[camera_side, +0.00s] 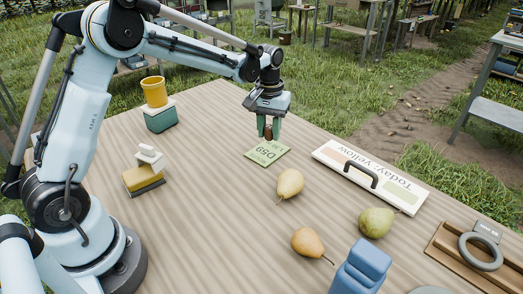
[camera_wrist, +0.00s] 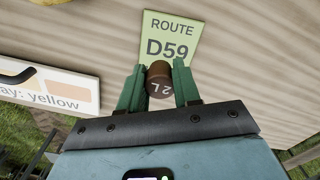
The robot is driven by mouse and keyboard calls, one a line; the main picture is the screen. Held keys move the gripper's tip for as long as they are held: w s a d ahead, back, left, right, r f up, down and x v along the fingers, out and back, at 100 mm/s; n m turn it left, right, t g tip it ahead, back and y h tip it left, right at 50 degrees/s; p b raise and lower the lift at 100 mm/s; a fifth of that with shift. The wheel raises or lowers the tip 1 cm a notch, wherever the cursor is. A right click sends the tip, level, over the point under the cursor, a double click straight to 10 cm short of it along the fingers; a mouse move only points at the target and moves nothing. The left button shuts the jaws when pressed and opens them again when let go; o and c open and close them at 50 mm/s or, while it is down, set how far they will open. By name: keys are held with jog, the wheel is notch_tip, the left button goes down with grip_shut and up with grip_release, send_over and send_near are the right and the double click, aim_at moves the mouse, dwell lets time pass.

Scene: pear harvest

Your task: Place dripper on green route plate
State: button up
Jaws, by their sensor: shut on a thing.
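The dripper is a small brown cylinder marked "2 L" (camera_wrist: 159,84); it also shows in the side view (camera_side: 268,132). My gripper (camera_wrist: 159,72) is shut on it, with a green finger on each side. The green route plate (camera_side: 266,155) lies flat on the table and reads "D59"; in the wrist view it reads "ROUTE D59" (camera_wrist: 168,28). In the wrist view the dripper overlaps the plate's lower edge. In the side view my gripper (camera_side: 268,133) points down at the plate's far edge. I cannot tell whether the dripper touches the plate.
A "Today: yellow" board (camera_side: 335,156) with a black handle lies right of the plate. Several pears (camera_side: 290,183) lie in front. A yellow cup (camera_side: 154,92) on a green block and a yellow-black block (camera_side: 143,179) stand left. A blue object (camera_side: 362,268) stands at front.

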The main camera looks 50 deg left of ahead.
aim_at(267, 152)
jog(key=shift+w+a+f, duration=0.2)
jog(key=shift+a+f, duration=0.2)
jog(key=shift+a, duration=0.1)
jog(key=shift+f, duration=1.95)
jog(key=shift+f, duration=0.2)
jog(key=o, duration=1)
jog(key=shift+r, duration=0.2)
